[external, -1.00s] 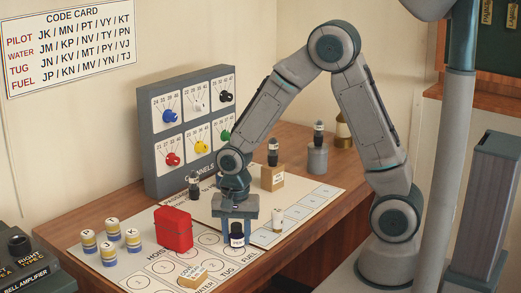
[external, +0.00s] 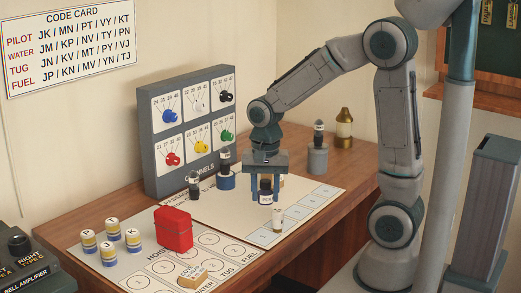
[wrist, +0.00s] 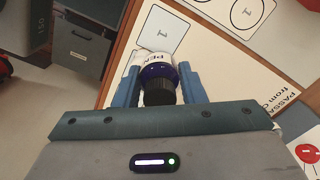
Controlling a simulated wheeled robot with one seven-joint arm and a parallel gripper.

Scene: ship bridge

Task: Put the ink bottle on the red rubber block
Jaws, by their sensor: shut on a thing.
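My gripper (external: 266,182) is shut on a small dark blue bottle (external: 265,191) with a white label reading "PEN", which I take for the ink bottle. It is held upright above the right part of the chart board. In the wrist view the bottle (wrist: 158,73) sits between both fingers, its black cap toward the camera. The red block (external: 173,230) stands on the board at left, well left of and nearer the camera than my gripper. Its top looks bare. I cannot make out the red block in the wrist view.
Dark-capped pieces stand on the board (external: 194,186), on a blue cylinder (external: 226,182) and on a grey cylinder (external: 317,160). A small white cylinder (external: 277,221), a wooden tag block (external: 192,277) and several striped jars (external: 109,254) stand nearby.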

